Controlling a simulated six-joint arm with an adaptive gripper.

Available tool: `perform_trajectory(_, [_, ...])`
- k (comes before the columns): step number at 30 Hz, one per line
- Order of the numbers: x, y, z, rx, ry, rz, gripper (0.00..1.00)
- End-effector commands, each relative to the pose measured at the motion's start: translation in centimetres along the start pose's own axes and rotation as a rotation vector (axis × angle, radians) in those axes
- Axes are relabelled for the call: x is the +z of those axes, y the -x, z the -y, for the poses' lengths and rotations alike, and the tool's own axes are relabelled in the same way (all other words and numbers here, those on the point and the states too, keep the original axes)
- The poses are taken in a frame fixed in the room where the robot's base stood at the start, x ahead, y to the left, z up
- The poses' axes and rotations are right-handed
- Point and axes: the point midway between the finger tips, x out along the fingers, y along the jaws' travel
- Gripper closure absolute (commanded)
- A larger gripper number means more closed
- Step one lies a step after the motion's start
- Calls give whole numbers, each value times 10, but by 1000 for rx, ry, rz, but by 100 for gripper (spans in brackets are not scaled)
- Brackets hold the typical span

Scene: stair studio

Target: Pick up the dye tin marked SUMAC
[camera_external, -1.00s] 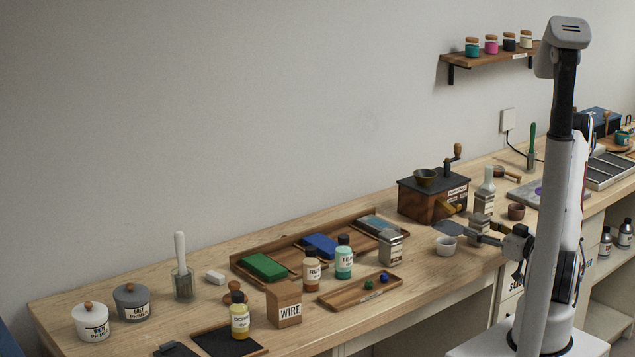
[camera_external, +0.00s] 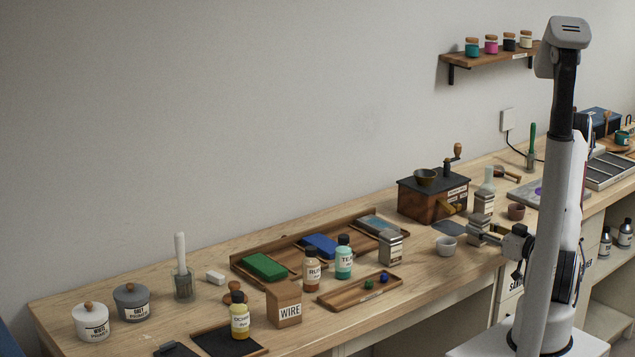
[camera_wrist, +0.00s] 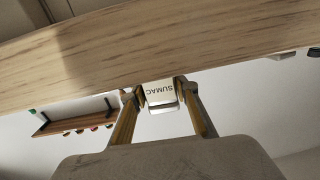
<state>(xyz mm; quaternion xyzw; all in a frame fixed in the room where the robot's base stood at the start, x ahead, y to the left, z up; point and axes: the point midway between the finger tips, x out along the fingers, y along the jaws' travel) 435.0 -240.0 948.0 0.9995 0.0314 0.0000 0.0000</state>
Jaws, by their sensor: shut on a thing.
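The dye tin marked SUMAC (camera_wrist: 160,92) is a small pale metal tin with dark lettering. In the external view my gripper (camera_external: 484,233) is shut on the tin (camera_external: 477,224) near the bench's front edge. The fingers partly hide it there. I cannot tell whether its base is clear of the bench.
A similar labelled tin (camera_external: 484,203) stands just behind, near a pale bottle (camera_external: 488,181). A wooden grinder (camera_external: 430,197) stands behind left. Another tin (camera_external: 391,247) is farther left on the bench (camera_external: 420,270).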

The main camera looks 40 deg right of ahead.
Motion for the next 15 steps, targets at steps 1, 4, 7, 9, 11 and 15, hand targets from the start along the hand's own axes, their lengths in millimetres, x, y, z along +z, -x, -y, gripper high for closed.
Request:
perform_trajectory(1, [0, 0, 0, 0, 0, -1, 96])
perform_trajectory(4, [-1, 0, 0, 0, 0, -1, 96])
perform_trajectory(7, [-2, 0, 0, 0, 0, -1, 96])
perform_trajectory(9, [-4, 0, 0, 0, 1, -1, 96])
perform_trajectory(11, [-6, 0, 0, 0, 1, -2, 96])
perform_trajectory(15, [-14, 0, 0, 0, 2, -2, 96])
